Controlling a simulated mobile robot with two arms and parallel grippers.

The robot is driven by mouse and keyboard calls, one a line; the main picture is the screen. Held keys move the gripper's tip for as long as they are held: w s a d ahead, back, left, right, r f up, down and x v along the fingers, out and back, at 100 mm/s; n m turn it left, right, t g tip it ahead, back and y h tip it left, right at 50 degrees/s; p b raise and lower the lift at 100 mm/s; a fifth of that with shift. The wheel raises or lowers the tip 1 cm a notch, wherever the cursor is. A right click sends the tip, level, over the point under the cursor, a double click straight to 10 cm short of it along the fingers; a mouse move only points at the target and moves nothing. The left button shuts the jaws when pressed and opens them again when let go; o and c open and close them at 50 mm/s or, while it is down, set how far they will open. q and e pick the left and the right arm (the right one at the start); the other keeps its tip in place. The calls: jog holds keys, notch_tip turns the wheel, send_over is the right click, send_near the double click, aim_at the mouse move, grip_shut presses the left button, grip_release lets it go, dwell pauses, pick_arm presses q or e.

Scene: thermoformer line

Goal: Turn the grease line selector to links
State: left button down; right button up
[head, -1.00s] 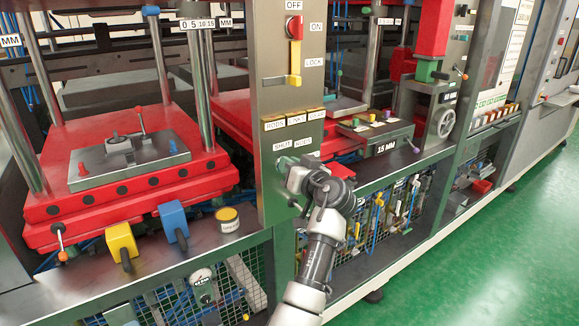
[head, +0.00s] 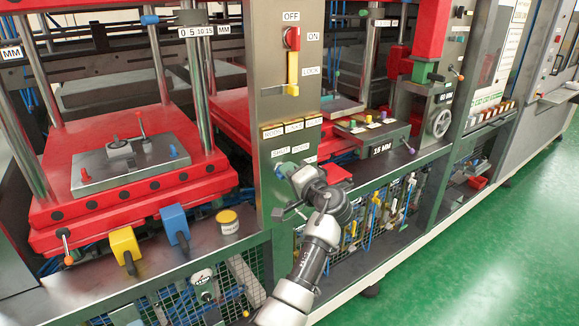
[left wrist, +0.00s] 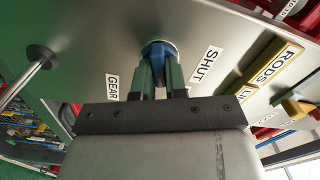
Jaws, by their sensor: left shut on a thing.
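The grease line selector is a blue knob (left wrist: 160,48) on the grey panel (head: 265,110). My left gripper is at the panel in the head view (head: 286,170). In the left wrist view, its green fingers (left wrist: 158,78) are shut on the knob from both sides. A SHUT label (left wrist: 206,64) is right of the knob and a GEAR label (left wrist: 112,87) is left of it. The links position label and the knob's pointer cannot be made out. My right gripper is not in view.
Yellow plates (head: 294,127) sit above the selector. Higher up is a red and yellow switch (head: 293,60) labelled OFF, ON and LOCK. A metal lever (left wrist: 24,80) sticks out at the left in the wrist view. The green floor (head: 490,270) is clear.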

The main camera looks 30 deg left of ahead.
pick_arm(q)
jog(key=shift+w+m+p, duration=0.1)
jog(key=shift+m+p, duration=1)
jog(key=shift+m, duration=0.7)
jog(key=c, duration=1.2)
grip_release()
jog(key=shift+f, duration=0.1)
jog(key=shift+o, duration=0.2)
jog(key=b+v, duration=0.3)
jog(key=v, duration=0.7)
jog(key=shift+d, duration=0.4)
